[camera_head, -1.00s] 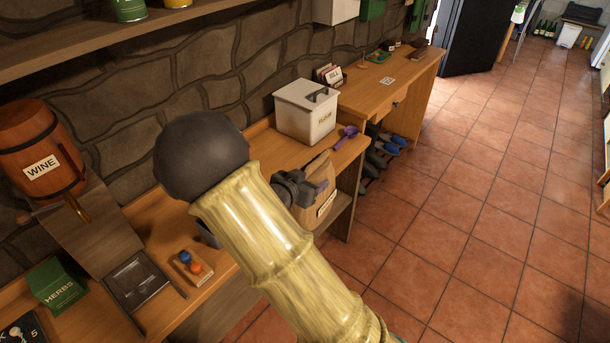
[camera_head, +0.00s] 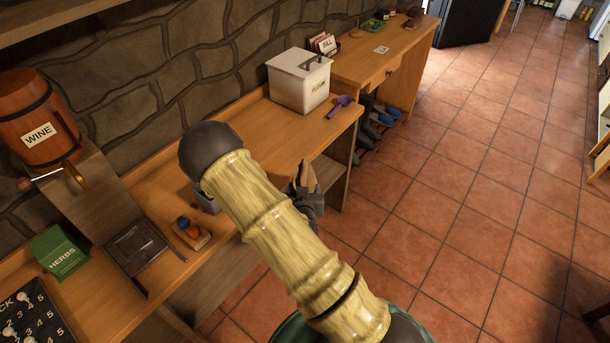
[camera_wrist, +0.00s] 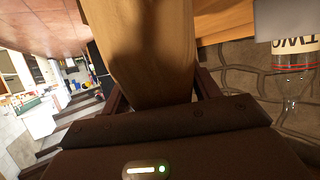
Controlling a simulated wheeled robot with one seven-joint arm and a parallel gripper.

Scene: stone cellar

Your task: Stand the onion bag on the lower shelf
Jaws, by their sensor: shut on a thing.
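The onion bag, a tan-brown paper-like bag (camera_head: 303,174), shows only in part behind my arm in the head view, low by the front of the wooden counter. In the wrist view the bag (camera_wrist: 145,50) fills the space between my fingers. My gripper (camera_head: 310,192) is shut on it; its fingers (camera_wrist: 155,95) stand either side of the bag. The bag's lower end and its label are hidden in the head view. The lower shelf under the counter is mostly hidden by the counter top and my arm, so I cannot tell whether the bag touches it.
The counter (camera_head: 270,135) carries a white flour bin (camera_head: 299,82), a purple scoop (camera_head: 339,106), a wine barrel (camera_head: 38,120) and a green herbs box (camera_head: 58,252). Blue-soled shoes (camera_head: 385,115) sit under the farther desk (camera_head: 375,65). The tiled floor (camera_head: 450,200) at right is clear.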

